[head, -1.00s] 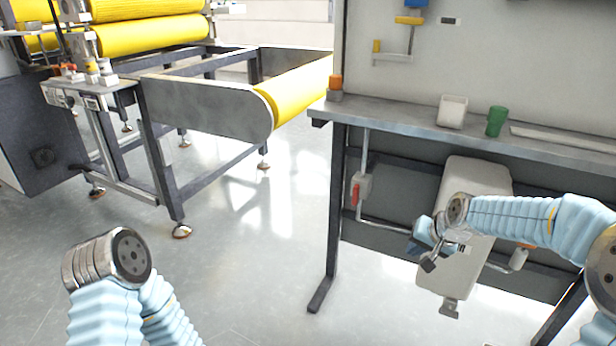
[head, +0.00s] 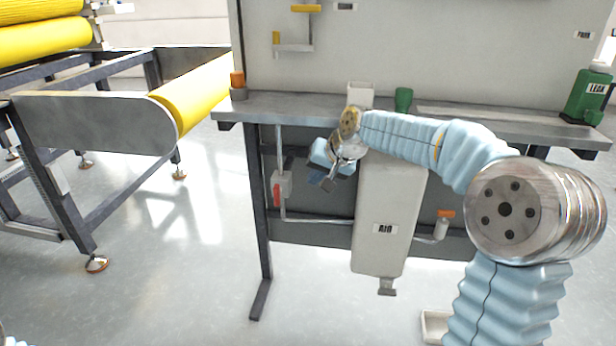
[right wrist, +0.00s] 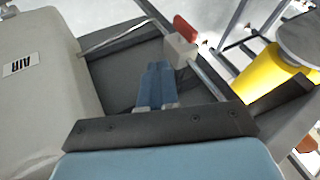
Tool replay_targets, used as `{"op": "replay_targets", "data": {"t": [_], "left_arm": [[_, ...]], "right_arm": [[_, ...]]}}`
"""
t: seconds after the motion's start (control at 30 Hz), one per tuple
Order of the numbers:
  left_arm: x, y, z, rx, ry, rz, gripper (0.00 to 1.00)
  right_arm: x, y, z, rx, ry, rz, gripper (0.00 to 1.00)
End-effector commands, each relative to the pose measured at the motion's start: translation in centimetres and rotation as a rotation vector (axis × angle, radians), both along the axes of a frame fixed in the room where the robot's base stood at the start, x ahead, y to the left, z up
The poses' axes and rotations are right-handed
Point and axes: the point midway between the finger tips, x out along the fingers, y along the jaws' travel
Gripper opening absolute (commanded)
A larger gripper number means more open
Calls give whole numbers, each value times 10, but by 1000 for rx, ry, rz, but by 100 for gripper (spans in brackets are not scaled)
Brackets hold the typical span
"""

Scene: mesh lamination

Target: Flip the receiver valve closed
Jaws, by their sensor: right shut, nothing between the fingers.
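A pale grey tank labelled AIR (head: 405,200) hangs under the bench. A pipe at its left carries a grey box with an upright red handle (head: 277,193); box and red handle (right wrist: 186,28) show at the top of the right wrist view. At the tank's right, a small white fitting has an orange top (head: 446,214). I cannot tell which of the two is the receiver valve. My right gripper (head: 326,182) is shut and empty, in front of the bench between red handle and tank. Its closed fingers (right wrist: 156,85) point towards the box, apparently apart from it. My left gripper is out of view.
The bench top (head: 460,123) overhangs the tank and pipes. It carries a green cup (head: 403,99) and a green LEAK bottle (head: 590,95). A machine frame with a yellow roller (head: 197,97) stands at the left. The floor between is clear.

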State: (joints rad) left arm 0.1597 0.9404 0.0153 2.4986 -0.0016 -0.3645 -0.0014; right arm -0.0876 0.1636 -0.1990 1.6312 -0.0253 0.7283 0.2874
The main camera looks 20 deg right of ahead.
Motion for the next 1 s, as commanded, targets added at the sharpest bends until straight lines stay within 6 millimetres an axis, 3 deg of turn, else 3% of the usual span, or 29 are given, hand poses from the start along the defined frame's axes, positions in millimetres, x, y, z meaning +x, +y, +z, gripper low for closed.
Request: {"op": "replay_targets", "data": {"t": [0.37,0.6,1.0], "left_arm": [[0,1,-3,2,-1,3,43],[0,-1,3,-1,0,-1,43],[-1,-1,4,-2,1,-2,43]], "right_arm": [[46,14,-65,-1,3,0,0],[63,42,-61,-1,0,2,0],[66,47,-61,-1,0,1,0]]}}
